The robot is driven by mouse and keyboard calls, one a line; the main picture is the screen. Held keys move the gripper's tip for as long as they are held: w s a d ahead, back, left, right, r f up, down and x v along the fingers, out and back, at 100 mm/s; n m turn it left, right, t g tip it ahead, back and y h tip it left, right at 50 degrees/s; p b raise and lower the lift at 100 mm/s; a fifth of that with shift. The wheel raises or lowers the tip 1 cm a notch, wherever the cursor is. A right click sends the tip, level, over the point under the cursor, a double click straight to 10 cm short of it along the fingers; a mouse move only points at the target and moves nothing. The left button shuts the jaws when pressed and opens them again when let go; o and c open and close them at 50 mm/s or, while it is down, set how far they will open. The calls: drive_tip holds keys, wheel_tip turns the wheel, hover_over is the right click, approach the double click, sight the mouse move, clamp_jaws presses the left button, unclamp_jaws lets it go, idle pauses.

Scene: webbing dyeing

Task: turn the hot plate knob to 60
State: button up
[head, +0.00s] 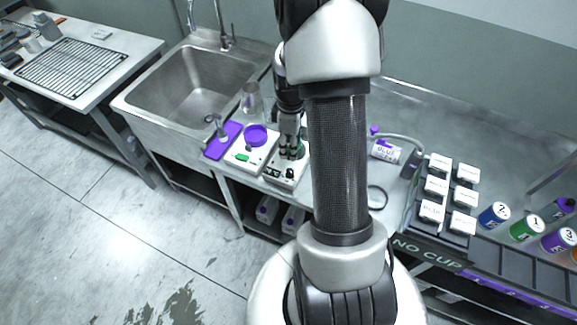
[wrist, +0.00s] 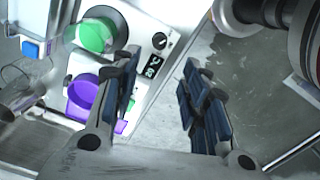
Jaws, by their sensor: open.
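The hot plate (head: 280,178) is a white box with a green top and a black knob (head: 290,172) on its front face, beside a small dark display (head: 272,171). In the wrist view the knob (wrist: 160,40) is dark with a pale mark, and the lit green digits on the display (wrist: 152,66) are too small to read surely. My gripper (wrist: 160,95) is open and empty, its fingers apart. The knob lies beyond the fingertips, not between them. In the head view my gripper (head: 290,146) is over the hot plate and hides part of its top.
A white device with a purple dish (head: 256,135) stands left of the hot plate, beside a purple tray (head: 222,140). A glass flask (head: 251,100) is behind. The sink (head: 195,85) is farther left. Bench space to the right of the hot plate is partly hidden by my arm.

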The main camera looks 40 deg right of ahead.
sight(290, 170)
wheel_tip(290, 170, down, 13)
drive_tip(key=shift+w+b, duration=0.1)
drive_tip(key=shift+b, duration=0.8)
drive_tip(key=shift+c, duration=0.3)
clamp_jaws()
